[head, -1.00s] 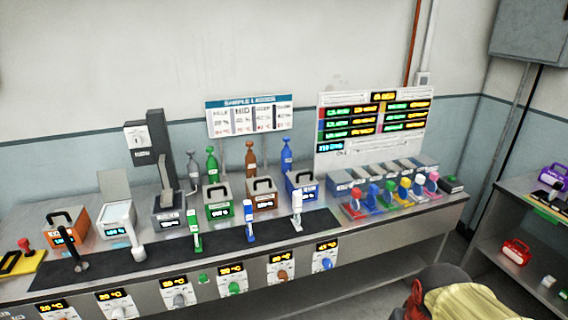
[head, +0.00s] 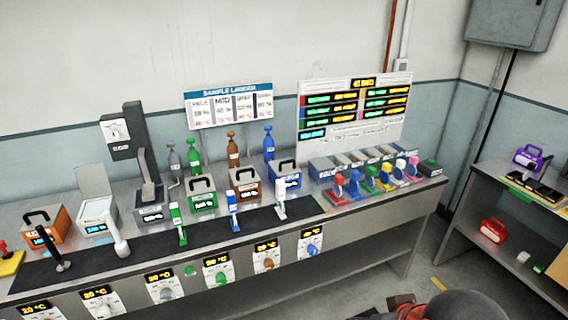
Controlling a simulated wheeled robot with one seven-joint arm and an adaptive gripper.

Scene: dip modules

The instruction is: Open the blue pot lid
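The blue pot (head: 284,176) is a box sunk in the steel counter (head: 335,212), at the right end of a row of pots. Its lid with a black arched handle (head: 286,163) is on top and looks closed. A blue bottle (head: 268,146) stands behind it, and a white upright tap-like piece (head: 281,198) stands in front, partly covering it. My gripper is not in view, so its fingers cannot be seen.
Green (head: 202,197) and brown (head: 245,185) pots stand left of the blue one. Coloured scoop-like pieces (head: 370,183) stand to the right. A side shelf (head: 520,215) is at the right edge. A dark rounded shape at the bottom right is unclear.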

